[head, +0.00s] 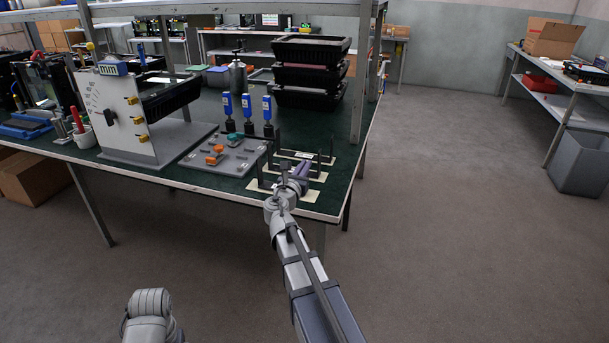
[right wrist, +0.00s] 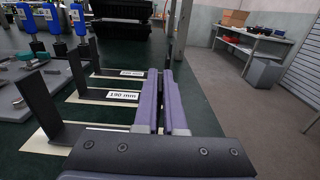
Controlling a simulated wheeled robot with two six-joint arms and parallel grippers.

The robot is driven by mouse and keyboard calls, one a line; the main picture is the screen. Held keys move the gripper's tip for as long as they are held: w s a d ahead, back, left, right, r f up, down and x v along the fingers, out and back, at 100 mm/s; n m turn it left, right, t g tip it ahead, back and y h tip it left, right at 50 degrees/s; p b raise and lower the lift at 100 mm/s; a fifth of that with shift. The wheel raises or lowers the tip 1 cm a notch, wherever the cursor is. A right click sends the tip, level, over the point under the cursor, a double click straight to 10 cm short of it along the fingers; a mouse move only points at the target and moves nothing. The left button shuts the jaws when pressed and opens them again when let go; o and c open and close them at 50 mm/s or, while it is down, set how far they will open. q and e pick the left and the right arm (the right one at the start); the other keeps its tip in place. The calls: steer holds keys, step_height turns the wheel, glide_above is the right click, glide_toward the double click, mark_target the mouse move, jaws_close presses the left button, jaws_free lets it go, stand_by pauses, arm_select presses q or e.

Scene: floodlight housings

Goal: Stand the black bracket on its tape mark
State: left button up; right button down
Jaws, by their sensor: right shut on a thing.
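My right gripper (head: 299,173) is at the table's front right corner, among black brackets with upright ends. In the right wrist view its purple fingers (right wrist: 160,76) are close together, shut on a black bracket. The gripped part is mostly hidden between the fingers. The nearest black bracket (right wrist: 40,104) has a tall upright at left and a low bar running toward the fingers; it appears to be the held one. Cream tape (right wrist: 46,141) shows beneath it. I cannot tell whether it touches the table. My left gripper is out of view.
Two more brackets, with 190 mm labels (right wrist: 123,97), stand just behind. Blue-handled tools (head: 247,106) and a grey fixture plate (head: 225,156) are to the left. Stacked black trays (head: 309,68) stand farther back. A table post (head: 361,75) rises behind; open floor lies right.

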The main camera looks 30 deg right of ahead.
steer(key=shift+f, duration=0.1)
steer(key=shift+f, duration=0.1)
steer(key=c, duration=1.5)
jaws_free()
steer(key=shift+f, duration=0.1)
steer(key=o, duration=0.5)
steer(key=shift+r, duration=0.35)
steer(key=v, duration=1.2)
steer(key=shift+f, duration=0.15)
